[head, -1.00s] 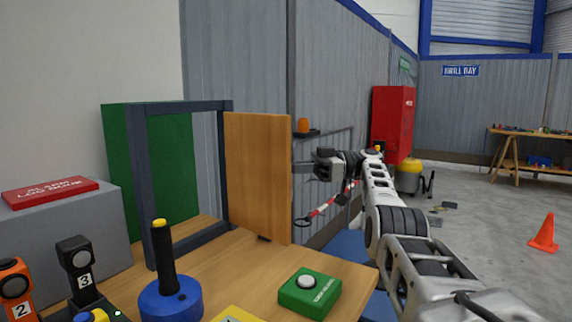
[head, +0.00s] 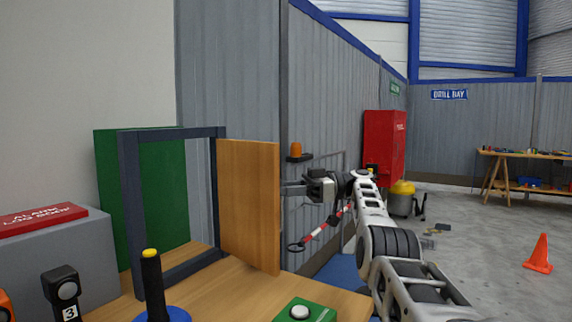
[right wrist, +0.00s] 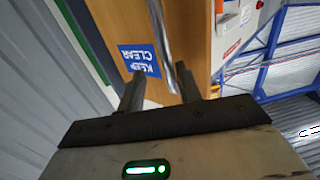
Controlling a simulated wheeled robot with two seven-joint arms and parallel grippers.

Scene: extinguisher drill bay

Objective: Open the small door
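The small wooden door (head: 249,205) stands swung out from its dark grey frame (head: 131,215) on the workbench. In the right wrist view its face (right wrist: 197,40) carries a blue "KEEP CLEAR" sign (right wrist: 140,60) and a metal bar handle (right wrist: 160,35). My right gripper (head: 291,189) is at the door's free edge, on the side hidden from the head view. In the right wrist view its fingers (right wrist: 159,88) are apart, with the bar handle between them, closer to the right finger; contact is unclear. My left gripper is not in view.
On the bench (head: 225,290) are a green box with a white button (head: 300,312), a black stick with a yellow tip (head: 152,285) and a black numbered lamp (head: 64,290). A grey box with a red book (head: 40,219) stands left. An orange cone (head: 540,254) is on open floor.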

